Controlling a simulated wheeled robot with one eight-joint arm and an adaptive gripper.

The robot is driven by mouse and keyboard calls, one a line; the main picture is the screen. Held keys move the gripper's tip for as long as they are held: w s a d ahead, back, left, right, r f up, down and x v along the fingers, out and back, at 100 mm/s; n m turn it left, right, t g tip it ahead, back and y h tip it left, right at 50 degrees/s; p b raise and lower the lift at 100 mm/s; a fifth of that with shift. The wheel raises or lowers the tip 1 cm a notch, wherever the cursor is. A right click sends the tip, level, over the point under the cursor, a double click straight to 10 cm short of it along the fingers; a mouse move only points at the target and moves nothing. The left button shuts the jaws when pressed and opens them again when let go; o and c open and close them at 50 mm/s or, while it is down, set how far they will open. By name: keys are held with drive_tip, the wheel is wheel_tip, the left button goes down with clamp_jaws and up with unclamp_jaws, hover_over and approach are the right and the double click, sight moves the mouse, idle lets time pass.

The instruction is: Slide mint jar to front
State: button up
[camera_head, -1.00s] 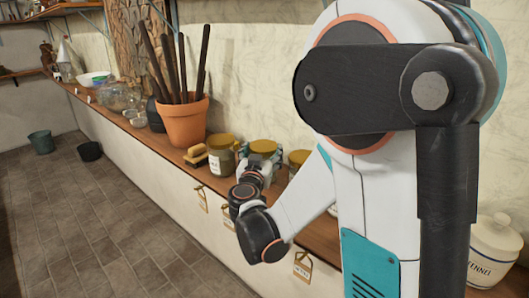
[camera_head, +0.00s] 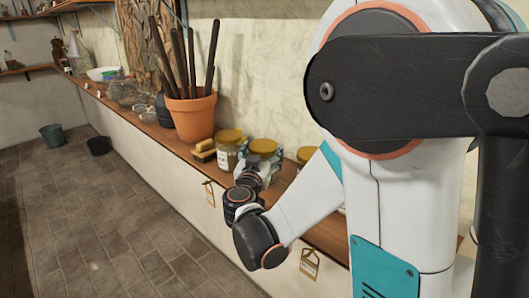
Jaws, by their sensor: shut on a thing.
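My gripper (camera_head: 264,168) is shut on a glass jar with a gold-yellow lid (camera_head: 263,147), the middle one of three on the wooden shelf (camera_head: 222,183). The gripper reaches it from the front, and its fingers and wrist hide most of the jar's body. I cannot read a label on it, so I cannot tell by name whether it is the mint jar. A similar jar with a pale label (camera_head: 228,159) stands just left of it. A third gold-lidded jar (camera_head: 305,153) stands to the right, partly hidden by my arm.
A wooden brush or block (camera_head: 203,150) lies left of the jars. A terracotta pot (camera_head: 191,118) holding dark rods stands beyond it. Bowls and glassware (camera_head: 125,92) sit farther left. Paper tags (camera_head: 310,264) hang below the shelf edge. The floor in front is open.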

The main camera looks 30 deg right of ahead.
drive_tip(key=shift+s+a, duration=0.2)
drive_tip(key=shift+a, duration=0.35)
drive_tip(key=shift+s+a, duration=0.2)
drive_tip(key=shift+a, duration=0.3)
drive_tip(key=o, duration=1.4)
drive_tip(key=s, duration=0.3)
drive_tip(key=s+a+f+g+y, duration=0.1)
drive_tip(key=s, duration=0.2)
drive_tip(key=s+a+n+g, duration=0.1)
drive_tip(key=s, duration=0.2)
drive_tip(key=shift+f, duration=0.3)
drive_tip(key=s+a+f+n+g+y, duration=0.1)
drive_tip(key=s+a+n+y, duration=0.1)
drive_tip(key=s, duration=0.4)
drive_tip(key=s+a+f+n+g+y, duration=0.1)
drive_tip(key=s+a+n+g+y, duration=0.1)
drive_tip(key=s, duration=0.4)
drive_tip(key=s+a+f+n+g+y, duration=0.2)
drive_tip(key=s+a+y, duration=0.2)
drive_tip(key=s+y, duration=0.2)
drive_tip(key=shift+a+n, duration=0.15)
drive_tip(key=shift+n, duration=0.15)
